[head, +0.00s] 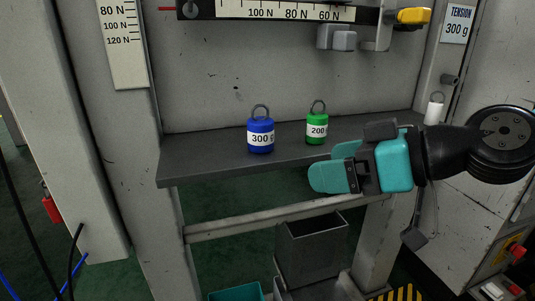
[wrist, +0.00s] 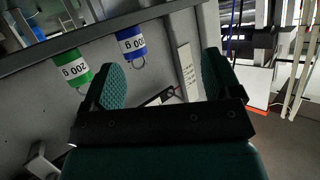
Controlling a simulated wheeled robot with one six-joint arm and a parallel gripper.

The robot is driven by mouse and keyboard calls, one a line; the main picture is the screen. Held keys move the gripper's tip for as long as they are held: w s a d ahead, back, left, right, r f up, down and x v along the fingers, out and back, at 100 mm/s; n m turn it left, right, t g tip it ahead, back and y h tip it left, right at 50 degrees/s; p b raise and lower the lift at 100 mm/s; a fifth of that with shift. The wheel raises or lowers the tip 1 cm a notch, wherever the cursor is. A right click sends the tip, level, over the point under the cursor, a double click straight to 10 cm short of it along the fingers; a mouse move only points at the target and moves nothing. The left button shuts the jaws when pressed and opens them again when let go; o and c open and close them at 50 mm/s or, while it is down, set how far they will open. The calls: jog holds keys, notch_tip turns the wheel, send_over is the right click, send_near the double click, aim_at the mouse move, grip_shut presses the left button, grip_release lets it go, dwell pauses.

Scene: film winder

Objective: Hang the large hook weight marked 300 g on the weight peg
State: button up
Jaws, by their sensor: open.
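The blue hook weight (head: 260,136) marked 300 g stands upright on the grey shelf (head: 210,160), its ring hook on top. In the wrist view the blue weight (wrist: 131,43) appears upside down, beyond my fingers and not between them. A dark stub, possibly the weight peg (head: 449,80), sticks out below the "TENSION 300 g" label (head: 458,24). My gripper (head: 335,168) is open and empty in front of the shelf edge, to the right of the blue weight and lower. Its two fingers also show spread apart in the wrist view (wrist: 164,80).
A green 200 g weight (head: 316,129) stands right of the blue one, close above my gripper. A white weight (head: 434,110) with a hook is at the right. A grey bin (head: 312,250) stands below the shelf. The shelf left of the blue weight is clear.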

aim_at(271, 132)
jog(key=w+d+r+t, duration=0.2)
jog(key=w+t, duration=0.2)
jog(key=shift+y, duration=0.3)
jog(key=p+x, duration=0.3)
jog(key=x, duration=0.2)
jog(key=p+x, duration=0.3)
jog(key=x, duration=0.3)
jog(key=shift+f, duration=0.25)
jog(key=shift+f+p+x, duration=0.1)
jog(key=shift+p+x, duration=0.45)
jog(key=shift+x, duration=1)
jog(key=shift+f+p+x, duration=0.15)
jog(key=shift+p+x, duration=0.4)
jog(key=shift+x, duration=1)
jog(key=shift+d, duration=0.15)
jog(key=c, duration=1.2)
notch_tip(271, 132, up, 10)
jog(key=shift+r+p, duration=0.1)
jog(key=shift+p, duration=0.6)
